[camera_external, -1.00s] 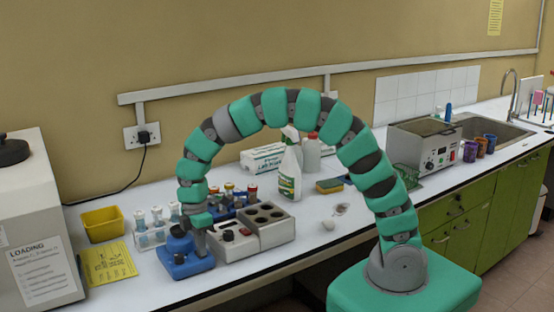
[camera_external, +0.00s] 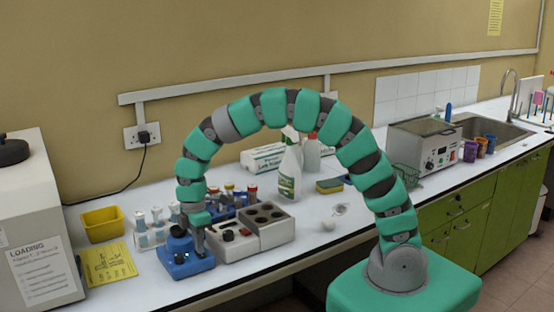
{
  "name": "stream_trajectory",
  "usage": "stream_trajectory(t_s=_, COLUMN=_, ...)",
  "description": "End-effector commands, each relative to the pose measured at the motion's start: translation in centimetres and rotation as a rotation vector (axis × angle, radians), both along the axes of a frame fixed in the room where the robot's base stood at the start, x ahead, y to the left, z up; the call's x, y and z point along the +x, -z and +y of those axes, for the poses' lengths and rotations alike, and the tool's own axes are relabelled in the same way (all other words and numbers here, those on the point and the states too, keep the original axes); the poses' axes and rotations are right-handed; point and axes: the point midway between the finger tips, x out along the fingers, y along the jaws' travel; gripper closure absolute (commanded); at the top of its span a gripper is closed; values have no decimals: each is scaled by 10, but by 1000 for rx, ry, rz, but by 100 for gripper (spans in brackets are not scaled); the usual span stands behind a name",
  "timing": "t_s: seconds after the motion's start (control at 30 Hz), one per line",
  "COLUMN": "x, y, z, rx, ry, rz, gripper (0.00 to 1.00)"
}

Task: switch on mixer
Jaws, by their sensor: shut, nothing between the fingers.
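The mixer looks to be the small blue device (camera_external: 187,260) near the front edge of the bench, with a round dark top and a small knob or switch on its front. My arm arches over from the right and comes down at its right side. My gripper (camera_external: 200,252) is shut and empty, pointing down at the right part of the blue device's top. Whether the fingertips touch it cannot be told at this size. The arm hides part of the device's back right.
A grey block with dark wells (camera_external: 264,228) stands right of the blue device. A rack of vials (camera_external: 152,232) and a yellow card (camera_external: 108,263) are to its left. A spray bottle (camera_external: 289,176) stands behind.

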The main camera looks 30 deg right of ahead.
Motion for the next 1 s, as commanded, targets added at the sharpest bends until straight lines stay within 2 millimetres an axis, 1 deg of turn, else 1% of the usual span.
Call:
stream_trajectory(t_s=0.1, x=3, y=-1, z=0, rx=1, ry=0, rz=-1, gripper=100)
stream_trajectory(t_s=0.4, x=3, y=-2, z=0, rx=0, ry=0, rz=0, gripper=100)
stream_trajectory(t_s=0.53, x=2, y=-10, z=1, rx=2, ry=0, rz=-1, gripper=100)
stream_trajectory(t_s=0.67, x=0, y=-29, z=1, rx=3, ry=0, rz=-2, gripper=100)
stream_trajectory(t_s=1.0, x=-7, y=-99, z=1, rx=5, ry=-1, rz=-6, gripper=100)
